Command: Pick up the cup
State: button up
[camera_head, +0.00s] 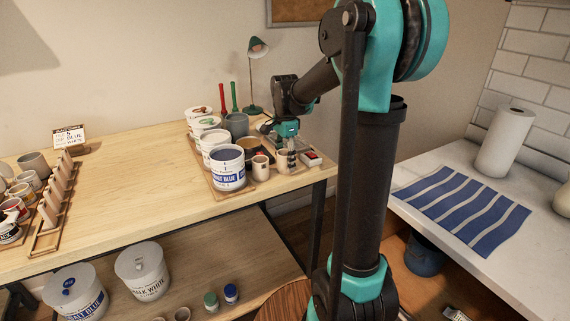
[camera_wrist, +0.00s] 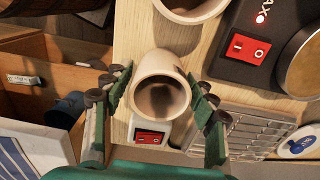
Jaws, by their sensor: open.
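A cream cup (camera_wrist: 160,72) is between the fingers of my gripper (camera_wrist: 160,97) in the wrist view. Its opening faces the camera and its inside is dark. The fingers are spread on either side of it, and whether they touch it I cannot tell. In the head view the cup (camera_head: 283,160) stands at the right end of the wooden table, partly behind my gripper (camera_head: 291,154). A second, similar cup (camera_head: 260,168) stands just left of it; a cup rim (camera_wrist: 192,8) also shows at the top of the wrist view.
A white box with a red switch (camera_wrist: 151,137) lies close by the cup. A dark device with a red switch (camera_wrist: 248,47) and a wire rack (camera_wrist: 240,130) are to the right. A large labelled bucket (camera_head: 227,168) stands left of the cups. The table edge is close.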

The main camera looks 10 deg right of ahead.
jog(key=c, duration=1)
